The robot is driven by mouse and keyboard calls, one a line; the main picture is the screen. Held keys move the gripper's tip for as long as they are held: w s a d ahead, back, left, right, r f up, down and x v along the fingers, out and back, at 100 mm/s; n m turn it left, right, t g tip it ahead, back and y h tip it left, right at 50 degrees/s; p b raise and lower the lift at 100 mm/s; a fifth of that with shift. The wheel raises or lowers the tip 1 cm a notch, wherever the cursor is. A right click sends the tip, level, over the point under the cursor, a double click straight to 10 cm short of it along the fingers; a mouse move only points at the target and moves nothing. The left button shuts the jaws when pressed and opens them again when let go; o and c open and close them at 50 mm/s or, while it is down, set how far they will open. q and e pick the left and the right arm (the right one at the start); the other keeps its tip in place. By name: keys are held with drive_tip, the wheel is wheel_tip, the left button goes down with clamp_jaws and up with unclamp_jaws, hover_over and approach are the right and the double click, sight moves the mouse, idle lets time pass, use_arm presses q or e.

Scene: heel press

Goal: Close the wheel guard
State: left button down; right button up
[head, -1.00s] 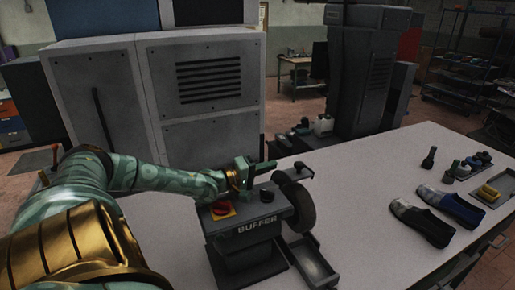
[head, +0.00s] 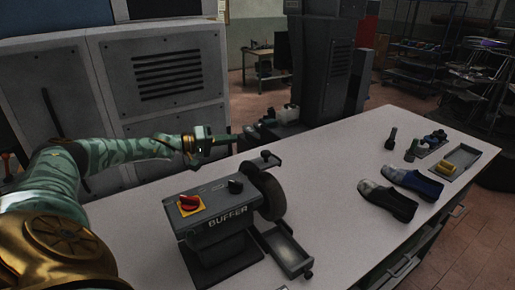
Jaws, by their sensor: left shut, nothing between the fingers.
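The grey buffer (head: 222,215) stands on the bench with its dark round wheel (head: 268,190) at its right end. A dark flat piece with a small knob (head: 265,155), which seems to be the wheel guard, sticks out above and behind the wheel. The wheel's front face is exposed. My left gripper (head: 226,139) is shut and empty. In the picture it is above and behind the buffer's housing, left of the guard piece, with a visible gap between them. My right gripper is not in view.
A metal tray (head: 287,252) sits below the wheel. Shoes (head: 389,202) and a tray with a yellow block (head: 463,166) lie at the right. The bench between is clear.

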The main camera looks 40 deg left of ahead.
use_arm(q)
drive_tip(key=p, duration=0.1)
hover_over(259, 160)
drive_tip(key=w+a, duration=0.3)
drive_tip(key=shift+s+d+f+n, duration=0.15)
drive_tip(key=shift+d+f+n, duration=0.1)
drive_tip(key=shift+f+n, duration=0.1)
drive_tip(key=shift+s+d+f+p, duration=0.3)
drive_tip(key=shift+s+d+p, duration=0.2)
drive_tip(key=shift+s+p, duration=0.15)
drive_tip(key=shift+s+d+f+p, duration=0.3)
drive_tip(key=shift+s+d+p, duration=0.15)
drive_tip(key=shift+s+p, duration=0.15)
drive_tip(key=shift+s+d+f, duration=0.15)
drive_tip(key=shift+s+d, duration=0.05)
drive_tip(key=shift+s, duration=0.15)
drive_tip(key=shift+w+f, duration=0.1)
drive_tip(key=shift+w, duration=0.05)
drive_tip(key=shift+d, duration=0.1)
